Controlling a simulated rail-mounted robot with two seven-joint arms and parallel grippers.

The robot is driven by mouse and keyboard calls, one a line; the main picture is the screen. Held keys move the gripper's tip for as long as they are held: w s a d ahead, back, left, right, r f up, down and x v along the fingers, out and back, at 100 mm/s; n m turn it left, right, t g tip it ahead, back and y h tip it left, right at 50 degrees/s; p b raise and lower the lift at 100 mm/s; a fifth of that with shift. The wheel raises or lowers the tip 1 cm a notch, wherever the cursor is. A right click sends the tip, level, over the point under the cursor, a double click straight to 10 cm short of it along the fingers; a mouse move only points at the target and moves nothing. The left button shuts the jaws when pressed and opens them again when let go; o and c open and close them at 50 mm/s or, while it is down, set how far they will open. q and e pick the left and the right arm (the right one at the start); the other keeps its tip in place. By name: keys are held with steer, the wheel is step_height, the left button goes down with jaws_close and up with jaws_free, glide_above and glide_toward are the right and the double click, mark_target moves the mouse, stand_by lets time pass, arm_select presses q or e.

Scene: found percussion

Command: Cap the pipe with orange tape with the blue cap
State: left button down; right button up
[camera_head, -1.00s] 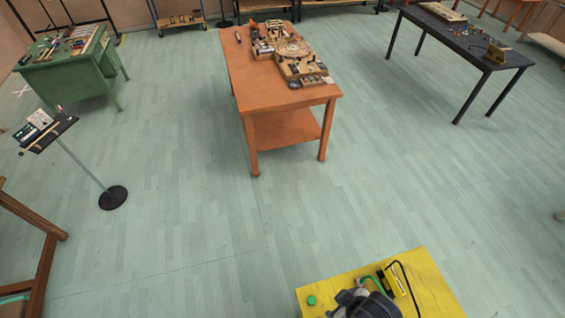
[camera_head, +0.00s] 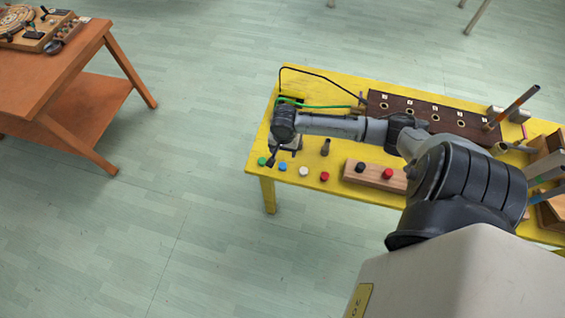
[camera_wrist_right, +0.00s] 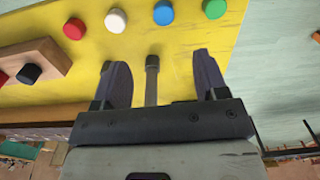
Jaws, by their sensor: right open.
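The blue cap (camera_head: 283,166) lies on the yellow table near its front left corner, between a green cap (camera_head: 262,161) and a white cap (camera_head: 304,171). In the right wrist view the blue cap (camera_wrist_right: 163,13) is beyond the fingertips, clear of them. My right gripper (camera_wrist_right: 160,80) is open over the table, with a dark knobbed rod (camera_wrist_right: 152,80) showing between its fingers. A slanted pipe (camera_head: 516,103) with an orange-looking part near its lower end is at the table's right. My left gripper is not in view.
A red cap (camera_head: 324,176) is right of the white one. A wooden block (camera_head: 350,172) holds a black and a red cap. A dark numbered board (camera_head: 390,98), cables and several other pipes are on the table. My right arm crosses above it. An orange table (camera_head: 70,80) stands left.

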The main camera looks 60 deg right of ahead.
steer(key=b, duration=0.1)
glide_above(283, 165)
step_height(283, 165, down, 8)
steer(key=shift+s+r, duration=0.1)
steer(key=shift+r, duration=0.1)
steer(key=shift+f+b, duration=0.3)
steer(key=shift+f, duration=0.3)
step_height(283, 165, down, 4)
steer(key=shift+a+b, duration=0.1)
steer(key=shift+b, duration=0.4)
steer(key=shift+f, duration=0.45)
